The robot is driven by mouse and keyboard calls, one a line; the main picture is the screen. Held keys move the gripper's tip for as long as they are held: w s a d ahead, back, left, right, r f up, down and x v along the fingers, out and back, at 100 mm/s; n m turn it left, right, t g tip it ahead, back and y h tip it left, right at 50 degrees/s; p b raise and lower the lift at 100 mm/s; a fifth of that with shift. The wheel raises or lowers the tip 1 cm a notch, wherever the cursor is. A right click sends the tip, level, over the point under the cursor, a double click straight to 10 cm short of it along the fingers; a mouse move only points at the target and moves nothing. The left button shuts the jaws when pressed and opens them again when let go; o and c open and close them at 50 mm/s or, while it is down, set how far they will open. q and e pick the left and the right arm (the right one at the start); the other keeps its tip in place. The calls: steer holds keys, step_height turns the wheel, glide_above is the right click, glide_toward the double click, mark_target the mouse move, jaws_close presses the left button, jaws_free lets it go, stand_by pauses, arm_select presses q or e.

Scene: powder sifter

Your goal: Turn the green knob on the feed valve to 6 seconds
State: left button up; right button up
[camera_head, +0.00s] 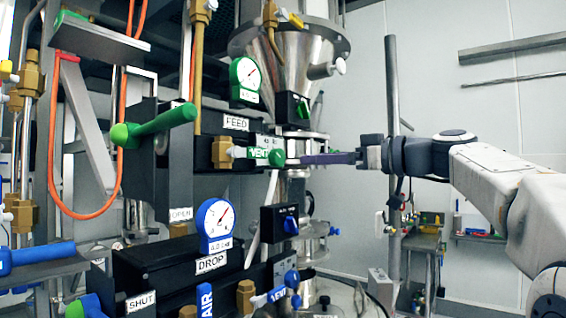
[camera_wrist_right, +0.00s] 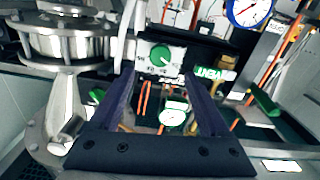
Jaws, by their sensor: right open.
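The green knob (camera_head: 277,157) of the feed valve sits on a white dial plate beside the green VENT label. In the right wrist view the knob (camera_wrist_right: 161,53) is seen face-on, with small markings around it that are too small to read. My right gripper (camera_head: 292,160) reaches in from the right with its purple fingers close to the knob. In the wrist view its two fingers (camera_wrist_right: 160,75) are apart, one on either side of the line to the knob, with nothing held. Contact with the knob cannot be told. My left gripper is not in view.
A green-rimmed gauge (camera_head: 245,76) is above the FEED label, and a dark switch box (camera_head: 290,106) with a green knob is above right. A long green lever (camera_head: 158,125) juts out at left. The blue gauge (camera_head: 216,222) and blue-handled DROP valve sit below. A grey post (camera_head: 392,90) stands behind my wrist.

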mark_target(281, 160)
steer(key=p+x, duration=0.4)
steer(key=x, duration=0.4)
steer(key=shift+w+a+r, duration=0.1)
steer(key=shift+a+r, duration=0.1)
steer(key=shift+a, duration=0.1)
steer(key=shift+w+a+f, duration=0.15)
steer(key=shift+w+a, duration=0.3)
steer(key=shift+a, duration=0.1)
jaws_close()
